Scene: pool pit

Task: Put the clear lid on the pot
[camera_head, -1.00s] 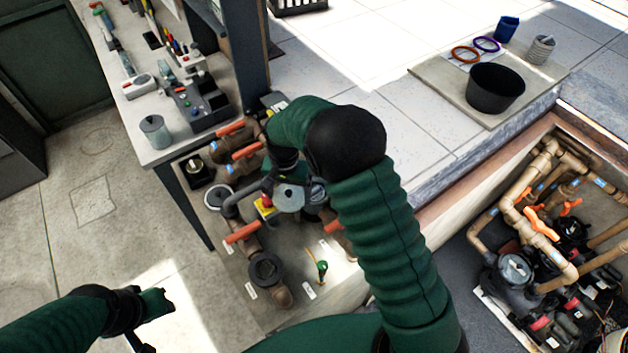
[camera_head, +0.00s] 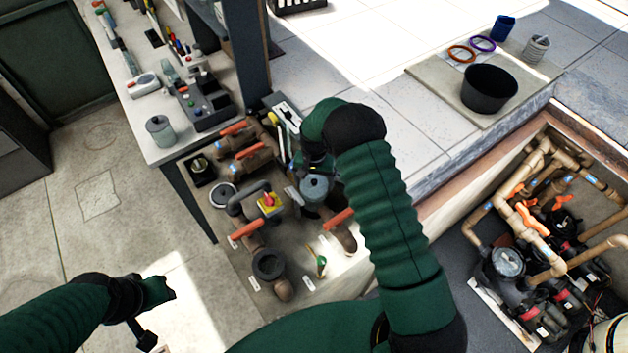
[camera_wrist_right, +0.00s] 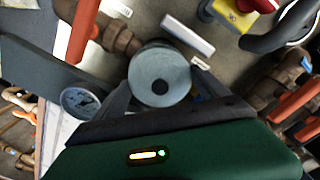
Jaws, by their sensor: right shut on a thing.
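My right gripper (camera_wrist_right: 160,98) is shut on a round grey-blue piece (camera_wrist_right: 160,77) with a dark centre, one finger on each side. In the head view this piece (camera_head: 315,187) is above the lower bench, beside brown pipe fittings. I cannot tell whether it is clear. A dark round pot with a glassy-looking top (camera_head: 508,262) stands in the pit at right, well away from the held piece. I cannot tell whether a lid covers it. My left gripper (camera_head: 146,325) hangs low at left, near no object; its fingers are hard to make out.
The lower bench holds several fittings with orange handles and a yellow switch box with a red button (camera_head: 269,204). A grey canister (camera_head: 160,130) stands on the upper bench. A black bucket (camera_head: 489,88) stands on the deck. The pit edge (camera_head: 470,190) lies between bench and pit.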

